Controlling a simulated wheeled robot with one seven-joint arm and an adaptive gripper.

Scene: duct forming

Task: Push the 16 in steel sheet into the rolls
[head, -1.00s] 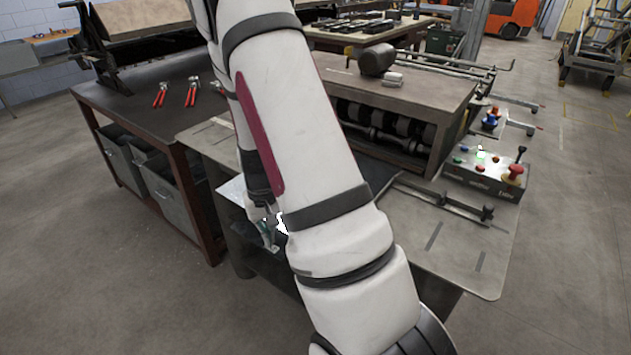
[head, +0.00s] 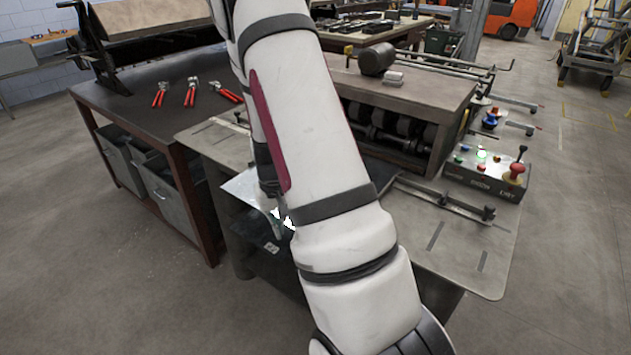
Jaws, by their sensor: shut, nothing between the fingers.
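The steel sheet (head: 242,186) lies flat at the left front of the roll machine's table, a pale corner showing left of my arm. My arm hides most of it. The rolls (head: 388,140) are dark and sit in the opening under the machine's top; their left part is behind my arm. My gripper (head: 281,228) is shut and empty, pointing down at the sheet's near edge. I cannot tell whether it touches the sheet.
A control box (head: 487,172) with coloured buttons, a lit green lamp and a red knob stands at the table's right. A guide bar (head: 440,198) lies on the table (head: 480,245). A dark bench (head: 130,112) with red-handled snips (head: 191,92) stands at left.

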